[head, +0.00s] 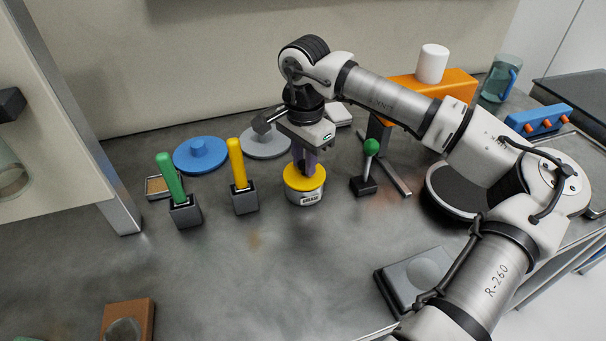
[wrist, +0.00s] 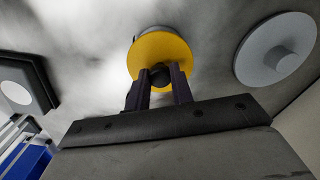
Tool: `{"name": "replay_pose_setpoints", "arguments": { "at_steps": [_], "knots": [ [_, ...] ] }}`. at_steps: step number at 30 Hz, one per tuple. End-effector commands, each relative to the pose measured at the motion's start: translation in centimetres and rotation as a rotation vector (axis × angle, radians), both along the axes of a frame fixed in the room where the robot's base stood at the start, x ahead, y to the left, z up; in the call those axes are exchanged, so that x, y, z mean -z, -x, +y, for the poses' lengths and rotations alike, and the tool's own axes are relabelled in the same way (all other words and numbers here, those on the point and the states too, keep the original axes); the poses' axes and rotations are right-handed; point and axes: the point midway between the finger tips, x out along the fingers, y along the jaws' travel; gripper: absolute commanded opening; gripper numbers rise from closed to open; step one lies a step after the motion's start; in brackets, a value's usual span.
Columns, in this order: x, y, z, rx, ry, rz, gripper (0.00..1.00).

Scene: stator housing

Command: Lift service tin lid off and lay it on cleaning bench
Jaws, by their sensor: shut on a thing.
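The service tin (head: 305,197) is a small pale round tin with a label on its front, standing on the grey cleaning bench (head: 250,285). Its yellow lid (head: 303,178) sits at the top of the tin; I cannot tell whether it is seated or slightly raised. In the wrist view the yellow lid (wrist: 160,58) has a dark round knob (wrist: 160,77) at its centre. My gripper (head: 304,165) points down over the lid, its fingers (wrist: 159,85) shut on that knob. The fingers hide part of the knob, and the lid hides most of the tin in the wrist view.
A yellow-handled tool (head: 237,163) and a green-handled tool (head: 169,178) stand in dark blocks to the left. Blue (head: 201,155) and grey (head: 266,146) knobbed discs lie behind. A green-knobbed lever (head: 370,148) stands close on the right.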

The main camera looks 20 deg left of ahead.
Motion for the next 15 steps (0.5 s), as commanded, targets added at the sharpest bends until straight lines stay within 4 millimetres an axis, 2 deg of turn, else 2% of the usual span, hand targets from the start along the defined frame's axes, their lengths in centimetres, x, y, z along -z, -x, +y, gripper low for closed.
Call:
{"name": "replay_pose_setpoints", "arguments": {
  "at_steps": [15],
  "knots": [
    [-3.4, 0.0, 0.0, 0.0, 0.001, 0.001, 0.01]
  ]
}}
